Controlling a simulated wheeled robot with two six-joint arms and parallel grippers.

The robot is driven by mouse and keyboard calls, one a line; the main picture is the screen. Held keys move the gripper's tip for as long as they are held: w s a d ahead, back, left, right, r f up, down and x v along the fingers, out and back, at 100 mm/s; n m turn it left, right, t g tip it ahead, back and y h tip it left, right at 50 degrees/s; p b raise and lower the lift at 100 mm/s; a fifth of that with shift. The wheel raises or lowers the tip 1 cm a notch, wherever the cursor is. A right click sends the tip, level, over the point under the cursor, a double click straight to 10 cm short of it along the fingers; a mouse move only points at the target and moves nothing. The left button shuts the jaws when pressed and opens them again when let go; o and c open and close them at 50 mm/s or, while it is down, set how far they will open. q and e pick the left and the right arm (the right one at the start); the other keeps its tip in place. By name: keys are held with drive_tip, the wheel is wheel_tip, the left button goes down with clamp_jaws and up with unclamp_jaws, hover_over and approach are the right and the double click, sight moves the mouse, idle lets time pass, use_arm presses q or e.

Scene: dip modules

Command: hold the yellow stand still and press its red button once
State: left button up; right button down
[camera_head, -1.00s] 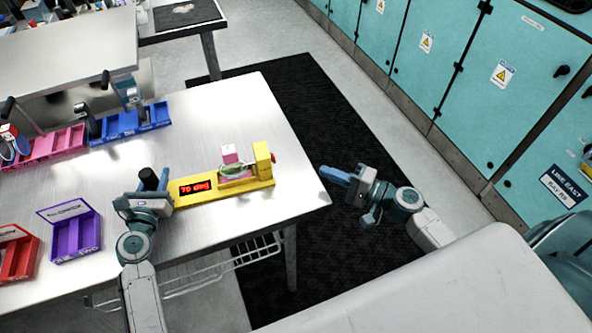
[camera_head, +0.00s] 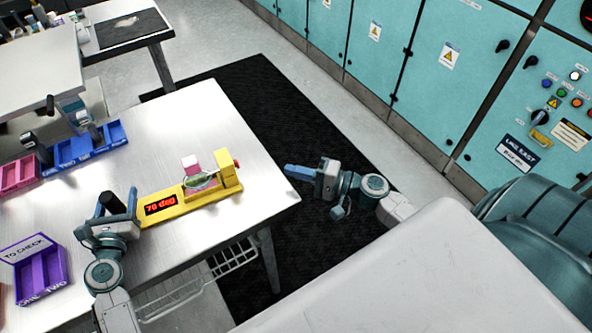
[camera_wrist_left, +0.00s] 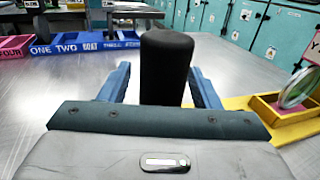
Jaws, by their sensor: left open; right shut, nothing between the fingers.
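The yellow stand (camera_head: 190,204) lies near the table's right edge in the head view, with a red "70 deg" display, a pink block and a round glass. Its red button (camera_head: 237,164) is on the right side of the upright yellow block. My left gripper (camera_head: 121,208) is open at the stand's left end, its fingers on either side of a black post (camera_head: 110,203); the post also stands between the blue fingers in the left wrist view (camera_wrist_left: 165,70). Whether the fingers touch it I cannot tell. My right gripper (camera_head: 289,171) is shut and empty, right of the button and apart from it.
A purple tray (camera_head: 62,270) and blue (camera_head: 115,130) and pink (camera_head: 18,175) bins stand left on the metal table (camera_head: 215,110). The table's right edge is close to the stand. Teal cabinets (camera_head: 430,90) line the back right beyond a black mat (camera_head: 290,130).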

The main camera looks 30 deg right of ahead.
use_arm(q)
drive_tip(key=shift+p+v, duration=0.35)
drive_tip(key=shift+v, duration=4.15)
